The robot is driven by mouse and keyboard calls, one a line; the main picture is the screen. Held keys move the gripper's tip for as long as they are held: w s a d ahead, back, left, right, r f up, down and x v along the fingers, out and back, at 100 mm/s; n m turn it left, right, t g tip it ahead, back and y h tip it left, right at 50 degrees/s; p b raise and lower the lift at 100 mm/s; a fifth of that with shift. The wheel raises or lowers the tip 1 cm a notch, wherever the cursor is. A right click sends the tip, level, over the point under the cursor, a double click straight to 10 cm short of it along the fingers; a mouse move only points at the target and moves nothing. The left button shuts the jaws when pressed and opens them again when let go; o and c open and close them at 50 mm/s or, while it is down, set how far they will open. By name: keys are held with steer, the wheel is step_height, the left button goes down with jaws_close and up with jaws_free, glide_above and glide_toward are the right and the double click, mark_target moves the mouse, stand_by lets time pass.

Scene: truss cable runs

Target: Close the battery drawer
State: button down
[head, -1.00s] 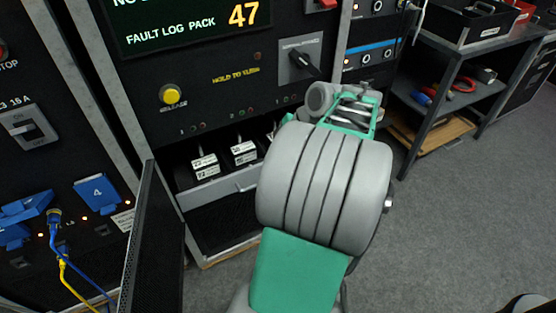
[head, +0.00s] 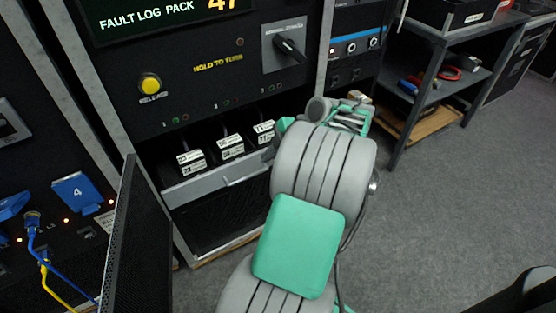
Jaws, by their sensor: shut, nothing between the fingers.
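The battery drawer (head: 196,191) is a grey-fronted tray with a bar handle, low in the dark rack. It stands pulled out, and white-labelled battery packs (head: 230,146) show inside it in a row. My gripper (head: 269,154) is at the drawer's right end, beside the rightmost pack. Most of it is hidden behind my grey and green arm, and only a small part of it shows. It is shut with nothing in it. Whether it touches the drawer front cannot be told.
A yellow release button (head: 150,84) and a black rotary switch (head: 289,47) sit above the drawer. A black mesh door (head: 132,240) stands open at the left, near blue plugs and cables. A shelf bench (head: 440,90) stands at right. Grey floor is free at right.

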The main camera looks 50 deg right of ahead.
steer(key=shift+w+d, duration=0.15)
steer(key=shift+w, duration=0.4)
steer(key=w, duration=0.2)
steer(key=w+d, duration=0.1)
steer(key=w, duration=0.1)
steer(key=shift+w+d, duration=0.1)
steer(key=shift+w+d+r, duration=0.1)
steer(key=shift+r, duration=0.05)
